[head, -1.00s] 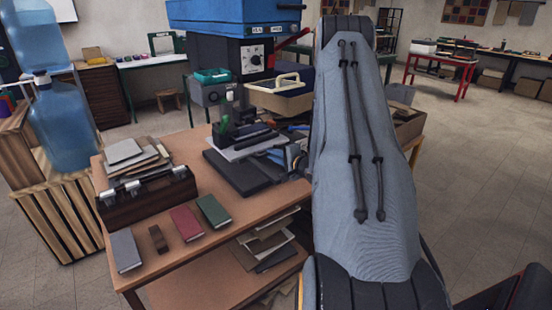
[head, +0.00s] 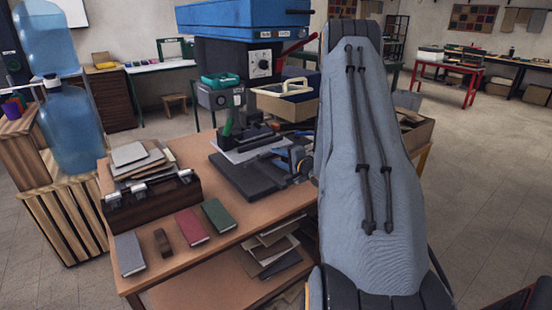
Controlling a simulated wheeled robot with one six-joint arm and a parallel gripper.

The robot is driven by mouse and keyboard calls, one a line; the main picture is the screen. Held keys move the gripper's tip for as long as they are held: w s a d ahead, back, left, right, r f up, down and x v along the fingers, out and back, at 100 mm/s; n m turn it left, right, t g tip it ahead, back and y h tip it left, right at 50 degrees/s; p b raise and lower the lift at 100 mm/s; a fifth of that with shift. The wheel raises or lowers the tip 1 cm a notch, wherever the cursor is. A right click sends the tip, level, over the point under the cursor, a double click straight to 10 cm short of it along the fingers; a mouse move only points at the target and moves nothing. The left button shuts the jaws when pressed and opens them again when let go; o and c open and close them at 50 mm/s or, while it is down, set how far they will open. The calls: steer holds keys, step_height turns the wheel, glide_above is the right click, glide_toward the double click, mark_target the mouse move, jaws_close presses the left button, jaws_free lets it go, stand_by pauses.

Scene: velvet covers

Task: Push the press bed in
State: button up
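The press has a blue top (head: 245,20), a dark head with a white dial, and a red lever (head: 299,45) on its right. Its bed (head: 245,180) is a flat black slab that sticks out toward me over the brown table. A pale sheet (head: 250,150) lies at the bed's rear, under the press head. My gripper (head: 287,160) shows in part to the left of my grey arm, over or beside the bed's right side. Whether it touches the bed, and whether its fingers are open or shut, I cannot tell. My arm hides the area to the right.
On the brown table (head: 195,258), a dark box (head: 150,205) with papers behind it stands left of the bed. Grey, red (head: 192,226) and green (head: 219,215) books and a small brown block lie in front.

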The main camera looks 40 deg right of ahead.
steer(key=b+v, duration=0.1)
steer(key=v, duration=0.5)
steer(key=shift+s, duration=0.2)
stand_by(0.4)
